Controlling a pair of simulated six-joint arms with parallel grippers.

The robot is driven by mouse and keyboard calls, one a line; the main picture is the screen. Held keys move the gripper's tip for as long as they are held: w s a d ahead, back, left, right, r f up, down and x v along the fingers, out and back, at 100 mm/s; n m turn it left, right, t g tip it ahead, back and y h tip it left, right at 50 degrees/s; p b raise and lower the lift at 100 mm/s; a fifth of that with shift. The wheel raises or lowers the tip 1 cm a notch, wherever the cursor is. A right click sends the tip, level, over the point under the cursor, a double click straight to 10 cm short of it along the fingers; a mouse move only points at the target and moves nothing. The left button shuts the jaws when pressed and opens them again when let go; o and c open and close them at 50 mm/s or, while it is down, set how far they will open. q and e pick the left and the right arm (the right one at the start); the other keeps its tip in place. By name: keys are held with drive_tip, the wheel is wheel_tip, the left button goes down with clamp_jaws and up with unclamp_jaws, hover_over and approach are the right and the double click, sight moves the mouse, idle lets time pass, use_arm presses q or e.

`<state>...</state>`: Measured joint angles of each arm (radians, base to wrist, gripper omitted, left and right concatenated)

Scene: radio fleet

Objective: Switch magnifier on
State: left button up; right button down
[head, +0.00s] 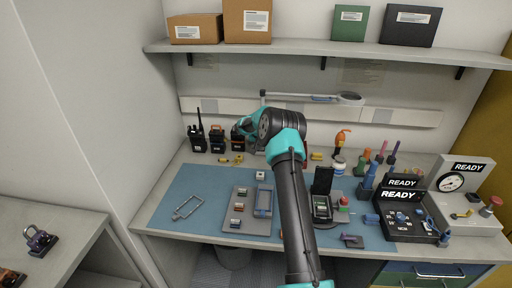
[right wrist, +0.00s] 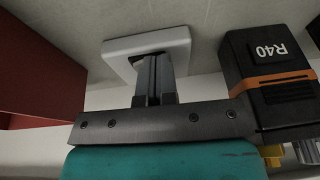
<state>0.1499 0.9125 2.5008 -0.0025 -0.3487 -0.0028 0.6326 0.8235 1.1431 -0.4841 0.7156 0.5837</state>
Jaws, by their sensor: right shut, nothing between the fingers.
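The magnifier (head: 350,98) has a pale round head on a long light arm, against the back wall above the bench. Its left end shows just above my right arm. My right gripper (head: 250,128) is at the back of the bench, below the magnifier's arm, partly hidden by my own wrist. In the right wrist view its fingers (right wrist: 154,78) are shut and empty. Their tips are at a white square plate (right wrist: 118,48) with a dark part under it; I cannot tell whether they touch. I cannot tell if this plate belongs to the magnifier. My left gripper is not in view.
A black radio marked R40 (right wrist: 270,75) stands close right of my fingers in the right wrist view. A red surface (right wrist: 45,65) is at the left there. Other radios (head: 197,137) stand left of my gripper. A blue mat (head: 180,190) covers the bench; a shelf (head: 290,48) hangs above.

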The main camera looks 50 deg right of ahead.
drive_tip(key=shift+s+d+r, duration=0.2)
drive_tip(key=shift+s+d, duration=0.2)
drive_tip(key=shift+s, duration=0.2)
drive_tip(key=shift+r, duration=0.1)
drive_tip(key=shift+r, duration=0.55)
drive_tip(key=w+v, duration=0.2)
drive_tip(key=v, duration=1)
drive_tip(key=shift+a+r, duration=0.35)
